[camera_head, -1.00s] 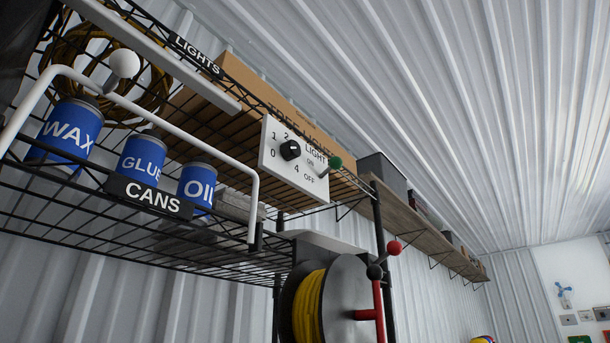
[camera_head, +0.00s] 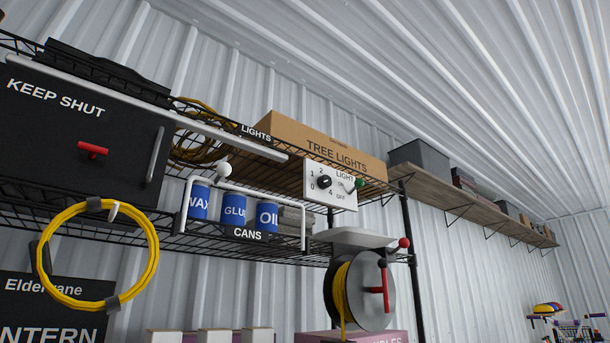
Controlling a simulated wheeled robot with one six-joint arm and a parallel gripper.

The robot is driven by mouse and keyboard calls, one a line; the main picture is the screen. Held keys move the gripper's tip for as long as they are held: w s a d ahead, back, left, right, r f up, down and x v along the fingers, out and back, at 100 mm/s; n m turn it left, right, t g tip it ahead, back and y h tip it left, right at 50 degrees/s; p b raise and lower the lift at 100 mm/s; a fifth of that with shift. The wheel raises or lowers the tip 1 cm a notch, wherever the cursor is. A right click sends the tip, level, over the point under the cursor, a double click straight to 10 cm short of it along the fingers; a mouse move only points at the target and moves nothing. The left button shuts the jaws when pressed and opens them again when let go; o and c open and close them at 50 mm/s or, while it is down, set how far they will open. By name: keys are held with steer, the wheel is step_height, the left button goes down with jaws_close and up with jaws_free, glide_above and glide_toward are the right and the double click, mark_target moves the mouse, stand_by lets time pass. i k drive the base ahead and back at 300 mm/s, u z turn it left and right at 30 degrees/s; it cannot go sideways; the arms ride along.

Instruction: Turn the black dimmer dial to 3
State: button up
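The black dimmer dial (camera_head: 324,182) is a small round knob on a white panel (camera_head: 344,200) at the front edge of the upper wire shelf, seen from below. The marks 0, 1, 2 and 4 show around it; the 3 is not visible. Which mark the dial points to is too small to tell. To its right on the same panel, a lever with a green knob (camera_head: 359,183) stands by the LIGHT and OFF lettering. My gripper is not in view.
A white rail (camera_head: 246,189) with a white ball knob crosses before the blue cans (camera_head: 234,209), left of the panel. Below hangs a cable reel (camera_head: 374,290) with a red handle. A KEEP SHUT black door (camera_head: 60,130) and yellow coil (camera_head: 152,250) are left.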

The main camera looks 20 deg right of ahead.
mark_target(324, 181)
steer(key=u, duration=0.7)
steer(key=i, duration=0.75)
steer(key=z, duration=0.65)
